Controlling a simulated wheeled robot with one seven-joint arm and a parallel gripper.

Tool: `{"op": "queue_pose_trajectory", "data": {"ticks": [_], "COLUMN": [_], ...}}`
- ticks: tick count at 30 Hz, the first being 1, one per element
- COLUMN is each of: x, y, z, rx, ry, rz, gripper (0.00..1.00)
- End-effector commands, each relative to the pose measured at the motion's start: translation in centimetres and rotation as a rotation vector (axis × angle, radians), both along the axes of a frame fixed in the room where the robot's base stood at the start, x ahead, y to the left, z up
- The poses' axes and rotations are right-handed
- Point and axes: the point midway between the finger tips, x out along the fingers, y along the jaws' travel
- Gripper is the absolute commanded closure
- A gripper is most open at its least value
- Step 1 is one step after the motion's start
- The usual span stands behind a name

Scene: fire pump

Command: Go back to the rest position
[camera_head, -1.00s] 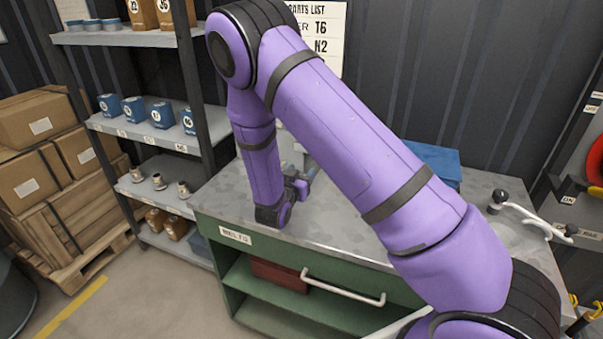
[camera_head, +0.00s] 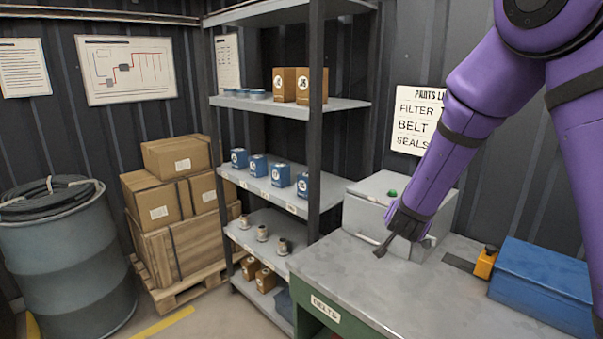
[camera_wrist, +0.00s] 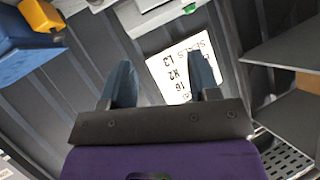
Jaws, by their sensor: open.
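My gripper (camera_head: 392,243) is at the end of my purple arm in the head view. It hangs over the workbench (camera_head: 350,270), in front of a grey box (camera_head: 385,192) with a green button. In the wrist view, the two blue-grey fingers of my gripper (camera_wrist: 160,85) stand apart with nothing between them. The white parts list (camera_wrist: 175,75) on the wall shows behind them. Whether the gripper touches the grey box cannot be told.
A blue box (camera_head: 545,285) and a yellow-orange block (camera_head: 486,262) are on the bench at right. A shelf rack (camera_head: 290,205) with small boxes and fittings stands left of the bench. Cartons (camera_head: 175,155) on a pallet and a drum (camera_head: 65,260) are further left. The bench's front part is clear.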

Motion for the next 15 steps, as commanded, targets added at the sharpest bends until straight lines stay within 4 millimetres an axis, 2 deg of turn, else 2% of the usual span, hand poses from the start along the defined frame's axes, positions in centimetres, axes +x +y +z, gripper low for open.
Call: {"op": "queue_pose_trajectory", "data": {"ticks": [1,8,15], "x": [-0.5,-3.9,-9.2], "y": [0.1,1.0,1.4], "z": [1.6,6.9,11.8], "rx": [0.028,0.117,0.149], "ry": [0.009,0.085,0.174], "rz": [0.032,0.191,0.351], "gripper": [0.44,0.44,0.44]}}
